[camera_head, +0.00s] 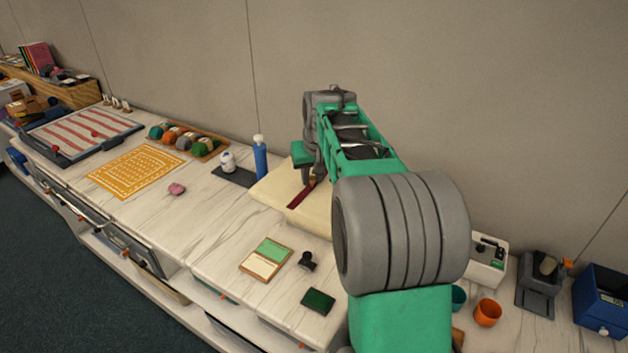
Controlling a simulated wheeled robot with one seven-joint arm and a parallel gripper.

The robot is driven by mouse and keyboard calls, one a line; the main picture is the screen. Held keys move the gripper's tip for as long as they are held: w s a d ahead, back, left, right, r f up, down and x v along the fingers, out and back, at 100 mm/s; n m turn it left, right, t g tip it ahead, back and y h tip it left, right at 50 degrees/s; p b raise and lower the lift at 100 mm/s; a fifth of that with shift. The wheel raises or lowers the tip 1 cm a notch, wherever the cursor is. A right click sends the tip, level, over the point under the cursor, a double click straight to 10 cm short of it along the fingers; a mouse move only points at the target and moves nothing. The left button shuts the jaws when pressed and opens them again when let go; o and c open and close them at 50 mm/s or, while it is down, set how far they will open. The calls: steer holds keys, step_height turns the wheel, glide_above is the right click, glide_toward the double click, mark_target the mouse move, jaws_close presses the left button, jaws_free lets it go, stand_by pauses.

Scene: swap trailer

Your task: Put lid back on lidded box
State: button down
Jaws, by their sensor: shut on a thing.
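A cream, flat-topped lid (272,191) with a dark red strip (298,198) lies on the right part of the counter, partly behind my arm. My gripper (311,178) points down over the far part of the strip. Its fingers are shut on a small brownish part at the lid's top, seen only in part. The box body under the lid is not clearly visible, and I cannot tell whether the lid rests on it or is held just above. My arm hides the right side.
A blue bottle (260,158) and a white jar (228,161) on a dark mat stand left of the lid. A green-and-cream board (266,258), a black stamp-like object (307,261) and a dark green block (318,301) lie in front. An orange cup (487,313) stands right.

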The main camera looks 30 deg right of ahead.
steer(key=w+d+f, duration=0.1)
steer(key=d, duration=0.2)
steer(key=w+d+f, duration=0.1)
steer(key=d, duration=0.3)
steer(key=w+d+f+p, duration=0.1)
steer(key=d, duration=0.2)
steer(key=shift+w+d+f, duration=0.1)
steer(key=shift+d+f, duration=0.1)
steer(key=shift+f, duration=0.2)
steer(key=shift+d+f, duration=0.1)
steer(key=shift+f, duration=0.05)
step_height(320, 180, down, 6)
steer(key=b, duration=0.4)
steer(key=shift+f+b, duration=0.65)
steer(key=shift+f, duration=0.35)
stand_by(1.1)
steer(key=c, duration=1.1)
jaws_free()
steer(key=shift+c, duration=0.2)
steer(key=shift+o, duration=0.3)
